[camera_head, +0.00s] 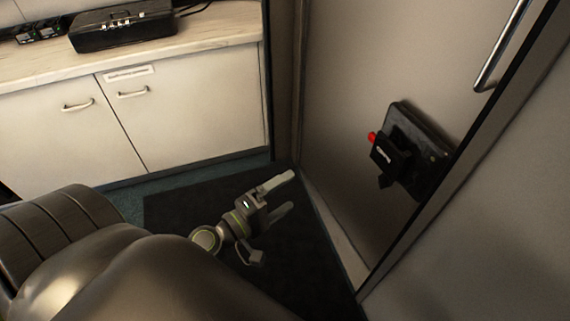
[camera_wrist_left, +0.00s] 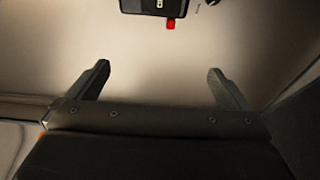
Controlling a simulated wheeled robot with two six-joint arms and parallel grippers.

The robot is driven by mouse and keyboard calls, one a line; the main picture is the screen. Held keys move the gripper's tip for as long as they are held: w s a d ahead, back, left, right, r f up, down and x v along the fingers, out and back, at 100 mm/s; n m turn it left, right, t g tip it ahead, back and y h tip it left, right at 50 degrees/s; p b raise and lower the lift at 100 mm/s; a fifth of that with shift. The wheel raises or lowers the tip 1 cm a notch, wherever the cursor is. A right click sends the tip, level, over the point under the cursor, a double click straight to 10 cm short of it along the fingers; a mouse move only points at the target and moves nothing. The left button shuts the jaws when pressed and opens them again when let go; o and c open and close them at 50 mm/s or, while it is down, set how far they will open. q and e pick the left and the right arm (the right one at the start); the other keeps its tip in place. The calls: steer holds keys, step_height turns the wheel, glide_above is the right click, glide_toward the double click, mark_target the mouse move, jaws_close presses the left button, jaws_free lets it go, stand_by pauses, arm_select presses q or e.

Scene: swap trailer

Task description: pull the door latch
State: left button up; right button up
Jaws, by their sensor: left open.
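The door latch (camera_head: 408,150) is a black box with a paddle and a small red tab (camera_head: 372,137) on its left side. It is mounted on the beige door (camera_head: 340,75). It also shows at the top edge of the left wrist view (camera_wrist_left: 154,7), cut off by the frame, with its red tab at the lower right. My left gripper (camera_head: 281,196) is open and empty, left of and below the latch, apart from it. In the left wrist view its two fingers (camera_wrist_left: 158,82) stand wide apart with only the door behind them. My right gripper is not in view.
A metal handle bar (camera_head: 500,45) is on the door at upper right. A white cabinet (camera_head: 180,120) with a counter (camera_head: 215,27) stands at the left, with a black case (camera_head: 122,26) on it. A dark mat (camera_head: 175,210) covers the floor before the door.

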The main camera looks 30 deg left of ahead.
arm_select(q)
steer(key=s+d+f+m+g, duration=0.2)
steer(key=s+f+m+g, duration=0.2)
steer(key=f+m, duration=0.15)
steer(key=s+d+f+m+g, duration=0.2)
steer(key=s+f+m+g, duration=0.25)
steer(key=f, duration=0.25)
steer(key=s+a+f+m+g+y+p, duration=0.3)
steer(key=s+a+f+g+y+p, duration=0.5)
steer(key=s+f+p, duration=0.5)
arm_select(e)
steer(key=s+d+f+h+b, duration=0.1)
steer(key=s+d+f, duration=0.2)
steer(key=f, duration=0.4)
arm_select(q)
steer(key=s+a+f+h+p, duration=0.1)
steer(key=s+a+f+p, duration=0.1)
steer(key=s+p, duration=0.7)
steer(key=shift+s+a+m, duration=0.25)
steer(key=shift+a+m, duration=0.15)
steer(key=shift+a, duration=0.05)
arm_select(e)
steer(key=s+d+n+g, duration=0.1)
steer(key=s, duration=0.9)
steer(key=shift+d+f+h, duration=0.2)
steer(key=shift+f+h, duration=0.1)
